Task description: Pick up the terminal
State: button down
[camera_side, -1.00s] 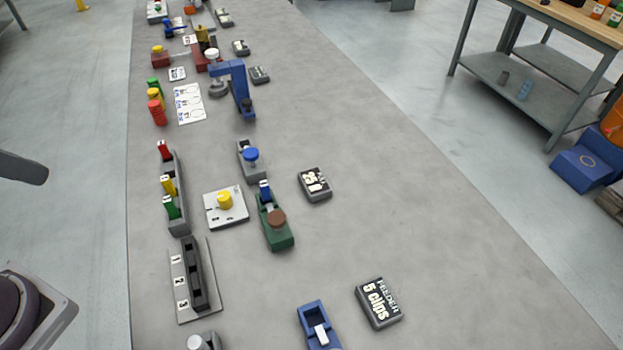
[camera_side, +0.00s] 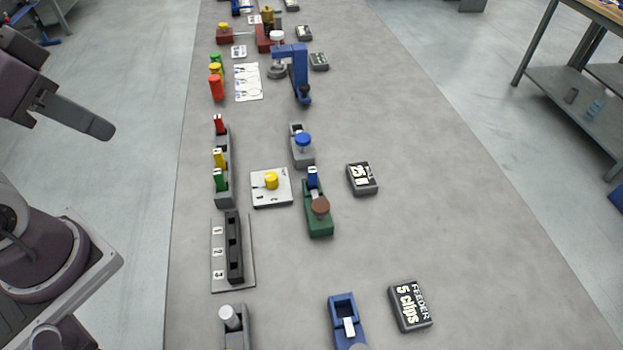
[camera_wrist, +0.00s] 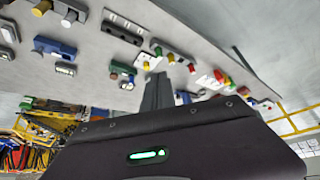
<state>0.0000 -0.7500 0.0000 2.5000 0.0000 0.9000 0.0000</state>
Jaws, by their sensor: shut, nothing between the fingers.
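A grey rack (camera_side: 223,200) at the left of the bench holds small tagged pieces in a row: red (camera_side: 219,124), yellow (camera_side: 219,157) and green (camera_side: 221,180). A blue tagged piece (camera_side: 313,177) stands in a green fixture (camera_side: 318,224) to the right. I cannot tell which of these is the terminal. A dark slotted block (camera_side: 234,246) on a plate marked 1, 2, 3 stands nearer. My gripper (camera_side: 106,131) is off the bench's left edge, apart from everything. The wrist view shows its fingers (camera_wrist: 157,80) shut and empty.
A white plate with a yellow knob (camera_side: 270,181) lies between rack and green fixture. A blue-knobbed fixture (camera_side: 302,146), a blue feeder (camera_side: 345,325) and dark label blocks (camera_side: 410,306) stand nearby. The bench's right side (camera_side: 470,220) is clear.

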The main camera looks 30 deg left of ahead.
jog(key=c, duration=1.3)
grip_release()
jog(key=m+g, duration=0.5)
jog(key=m, duration=0.4)
send_over(314, 170)
jog(key=f, duration=1.4)
jog(key=shift+s+a, duration=0.3)
jog(key=shift+a, duration=0.1)
jog(key=shift+g, duration=0.3)
jog(key=f, duration=0.8)
jog(key=shift+w+d+f, duration=0.3)
jog(key=shift+w+d, duration=0.05)
jog(key=shift+d, duration=0.05)
